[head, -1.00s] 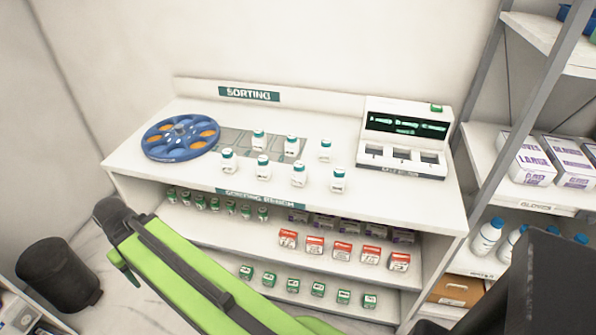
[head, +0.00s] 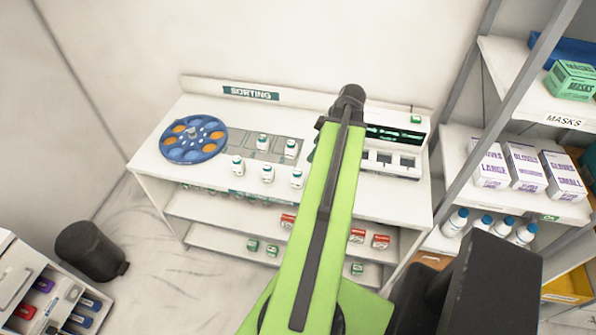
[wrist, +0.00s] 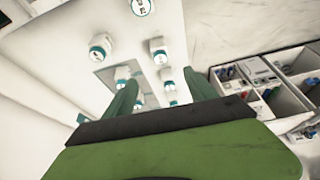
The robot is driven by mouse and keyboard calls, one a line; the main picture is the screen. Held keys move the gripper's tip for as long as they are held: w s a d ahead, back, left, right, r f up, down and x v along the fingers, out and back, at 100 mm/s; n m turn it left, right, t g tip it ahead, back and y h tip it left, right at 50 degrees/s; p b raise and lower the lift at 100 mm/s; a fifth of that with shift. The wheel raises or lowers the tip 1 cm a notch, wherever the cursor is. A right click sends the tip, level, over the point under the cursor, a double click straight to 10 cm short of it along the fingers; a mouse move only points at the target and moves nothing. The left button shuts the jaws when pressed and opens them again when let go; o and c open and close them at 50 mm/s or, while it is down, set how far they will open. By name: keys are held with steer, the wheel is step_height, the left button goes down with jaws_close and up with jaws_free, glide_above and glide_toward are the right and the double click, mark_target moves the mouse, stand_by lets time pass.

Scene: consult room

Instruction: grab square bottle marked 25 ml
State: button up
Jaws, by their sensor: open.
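Several small white bottles with teal caps stand on the sorting bench (head: 200,105), among them a back one (head: 262,142), a front one (head: 267,173) and a right one (head: 296,178). Their volume marks are too small to read, so I cannot tell which is the square 25 ml bottle. In the wrist view, bottles show beyond and between my fingers, such as a left one (wrist: 101,46) and a middle one (wrist: 160,51). My gripper (wrist: 160,92) is open with nothing held. In the head view my green arm reaches over the bench's right half and hides part of it.
A blue round tray (head: 193,140) with orange wells sits at the bench's left. A white device (head: 398,160) with a dark screen stands at the right. Below are shelves with red boxes (head: 380,241). A rack with glove boxes (head: 525,165) stands right, a black bin (head: 88,250) left.

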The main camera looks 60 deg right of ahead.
mark_target(299, 171)
steer(key=b+x, duration=1.1)
steer(key=x, duration=0.1)
steer(key=shift+s+f, duration=0.1)
steer(key=shift+s, duration=0.05)
steer(key=shift+f+b, duration=0.25)
steer(key=shift+b, duration=0.1)
steer(key=shift+w+r, duration=0.1)
steer(key=shift+w, duration=0.1)
steer(key=b+x, duration=0.5)
steer(key=shift+s+f, duration=0.1)
steer(key=shift+f, duration=0.15)
steer(key=shift+r, duration=0.2)
jaws_close()
